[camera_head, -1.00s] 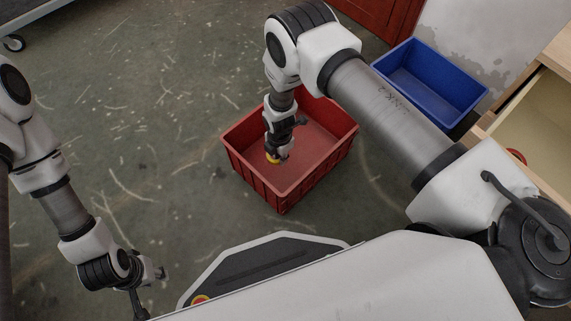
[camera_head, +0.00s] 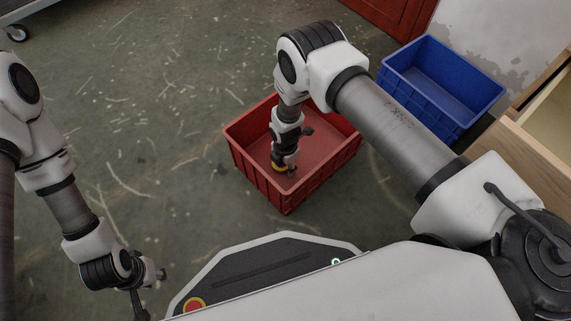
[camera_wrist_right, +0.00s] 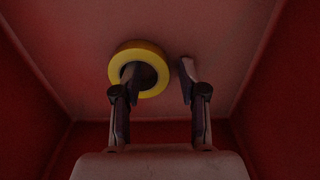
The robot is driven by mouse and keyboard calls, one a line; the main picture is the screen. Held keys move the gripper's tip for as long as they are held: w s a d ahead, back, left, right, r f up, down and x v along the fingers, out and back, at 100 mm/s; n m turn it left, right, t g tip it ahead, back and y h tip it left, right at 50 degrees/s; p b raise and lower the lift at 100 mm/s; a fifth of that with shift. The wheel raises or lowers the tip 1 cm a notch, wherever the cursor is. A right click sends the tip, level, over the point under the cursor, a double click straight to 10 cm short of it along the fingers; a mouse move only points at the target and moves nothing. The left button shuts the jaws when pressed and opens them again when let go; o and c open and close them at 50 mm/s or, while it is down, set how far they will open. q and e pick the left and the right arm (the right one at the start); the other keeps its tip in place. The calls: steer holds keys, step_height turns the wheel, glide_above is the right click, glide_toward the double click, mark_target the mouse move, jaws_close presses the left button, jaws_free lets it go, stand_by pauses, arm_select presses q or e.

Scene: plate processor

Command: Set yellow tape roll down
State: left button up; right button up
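The yellow tape roll (camera_wrist_right: 118,68) shows in the right wrist view near the floor of the red bin (camera_head: 245,170); whether it touches the floor is hard to tell. My right gripper (camera_wrist_right: 157,75) reaches down inside the bin and is open. Its left finger overlaps the roll's hole, and its right finger stands apart from the roll's outer edge. In the head view the roll (camera_head: 279,168) is a small yellow patch at the gripper's tip, mostly hidden. My left gripper (camera_head: 152,287) hangs empty at the lower left, its fingers apart.
A blue bin (camera_head: 440,88) stands behind and right of the red bin. An open wooden drawer (camera_head: 530,150) is at the right edge. The red bin's walls (camera_wrist_right: 275,110) surround my right gripper. Floor left of the bin is clear.

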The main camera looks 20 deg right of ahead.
mark_target(285, 167)
step_height(285, 167, up, 12)
steer(key=p, duration=0.8)
steer(key=shift+r, duration=0.25)
